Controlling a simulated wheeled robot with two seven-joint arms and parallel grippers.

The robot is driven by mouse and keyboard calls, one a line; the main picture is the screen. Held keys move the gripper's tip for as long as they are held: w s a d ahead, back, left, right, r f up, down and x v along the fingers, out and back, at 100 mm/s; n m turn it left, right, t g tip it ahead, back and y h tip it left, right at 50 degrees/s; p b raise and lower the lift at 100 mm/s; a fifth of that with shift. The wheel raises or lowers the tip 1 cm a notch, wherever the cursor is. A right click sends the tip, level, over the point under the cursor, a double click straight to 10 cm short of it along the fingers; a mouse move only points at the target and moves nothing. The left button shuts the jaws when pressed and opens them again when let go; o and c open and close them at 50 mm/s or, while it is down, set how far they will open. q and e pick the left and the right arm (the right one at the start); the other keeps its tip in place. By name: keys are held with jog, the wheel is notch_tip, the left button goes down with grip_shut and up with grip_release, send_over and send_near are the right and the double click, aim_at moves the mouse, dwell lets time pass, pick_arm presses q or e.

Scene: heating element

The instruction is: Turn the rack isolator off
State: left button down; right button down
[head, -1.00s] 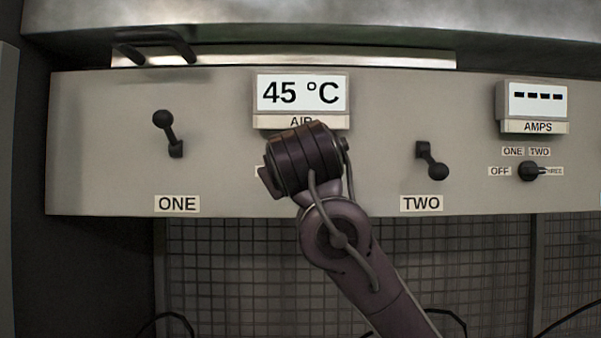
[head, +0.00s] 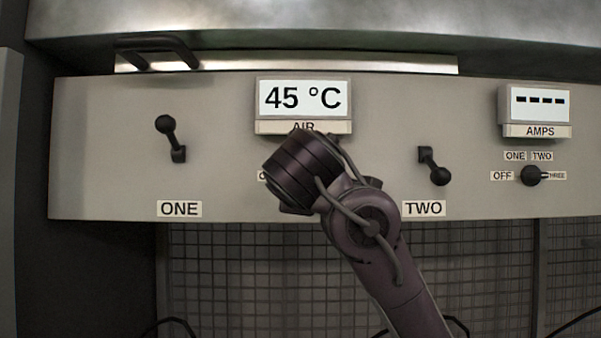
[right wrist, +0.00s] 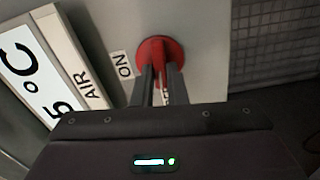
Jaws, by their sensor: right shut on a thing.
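A red round switch (right wrist: 161,48) sits on the grey panel in the right wrist view, with an "ON" label (right wrist: 123,65) beside it. My right gripper (right wrist: 162,78) is shut on the switch's red handle, its two dark fingers on either side. Part of another label shows between the fingers, too covered to read. In the head view my right arm's wrist covers the switch below the "AIR" display (head: 303,98). My left gripper is not in view.
The panel (head: 100,150) also has lever ONE (head: 169,138), pointing up, and lever TWO (head: 433,166), pointing down. At right are an AMPS display (head: 540,102) and a black selector knob (head: 532,175). Wire mesh (head: 240,270) lies below the panel.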

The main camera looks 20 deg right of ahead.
jog(key=shift+r+n, duration=0.1)
jog(key=shift+n, duration=0.5)
jog(key=c, duration=1.8)
grip_release()
jog(key=o, duration=0.4)
jog(key=shift+w+d, duration=0.1)
jog(key=shift+w, duration=0.05)
jog(key=shift+c, duration=0.2)
jog(key=b+v, duration=0.3)
jog(key=v, duration=0.5)
